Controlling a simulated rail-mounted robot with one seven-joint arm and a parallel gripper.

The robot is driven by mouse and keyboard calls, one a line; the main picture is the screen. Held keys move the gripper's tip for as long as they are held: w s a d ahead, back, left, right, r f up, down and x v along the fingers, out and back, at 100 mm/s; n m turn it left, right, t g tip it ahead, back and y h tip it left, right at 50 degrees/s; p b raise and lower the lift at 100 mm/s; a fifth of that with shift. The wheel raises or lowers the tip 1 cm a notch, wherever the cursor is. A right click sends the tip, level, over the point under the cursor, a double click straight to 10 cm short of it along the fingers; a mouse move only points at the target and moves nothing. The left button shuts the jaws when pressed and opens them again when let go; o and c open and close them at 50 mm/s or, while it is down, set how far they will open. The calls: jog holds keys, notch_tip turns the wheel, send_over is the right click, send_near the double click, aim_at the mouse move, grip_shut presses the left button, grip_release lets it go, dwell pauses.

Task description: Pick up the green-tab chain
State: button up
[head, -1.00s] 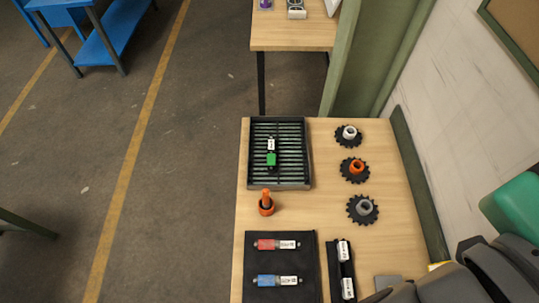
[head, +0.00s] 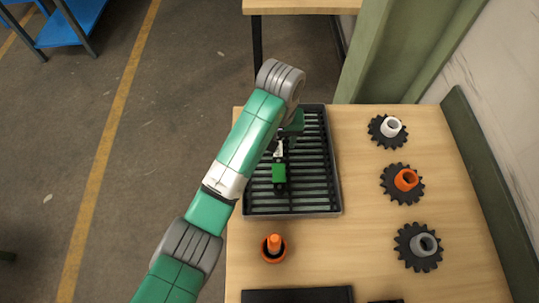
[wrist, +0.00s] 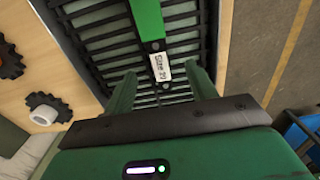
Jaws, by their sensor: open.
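The green-tab chain (head: 279,173) lies on the slatted black tray (head: 325,190), with its green tab nearer the front and a white label behind it. In the wrist view the green tab (wrist: 148,18) is at the top, and the printed white label (wrist: 163,71) is below it. My gripper (wrist: 162,84) is open, with one finger on each side of the label; I see no contact. In the head view my gripper (head: 287,136) is over the tray's back half, partly hidden by my arm. The chain's back end is hidden there.
Three sprockets stand right of the tray: white-hubbed (head: 388,130), orange-hubbed (head: 402,183) and grey-hubbed (head: 419,246). An orange peg in a round base (head: 274,248) stands in front of the tray. A black mat (head: 297,295) lies at the front. The table between tray and sprockets is clear.

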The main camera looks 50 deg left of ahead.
aim_at(278, 161)
jog(key=shift+d, duration=0.15)
jog(key=f, duration=0.2)
jog(key=shift+s+d+f+b, duration=0.15)
jog(key=shift+d+f+b, duration=0.05)
jog(key=shift+f+b, duration=0.1)
jog(key=f, duration=0.1)
jog(key=f+b, duration=0.1)
jog(key=f, duration=0.1)
jog(key=s+d+f, duration=0.1)
jog(key=shift+f+b, duration=0.3)
jog(key=shift+b, duration=0.05)
jog(key=shift+w+f, duration=0.1)
jog(key=shift+f, duration=0.1)
jog(key=shift+a, duration=0.1)
grip_shut()
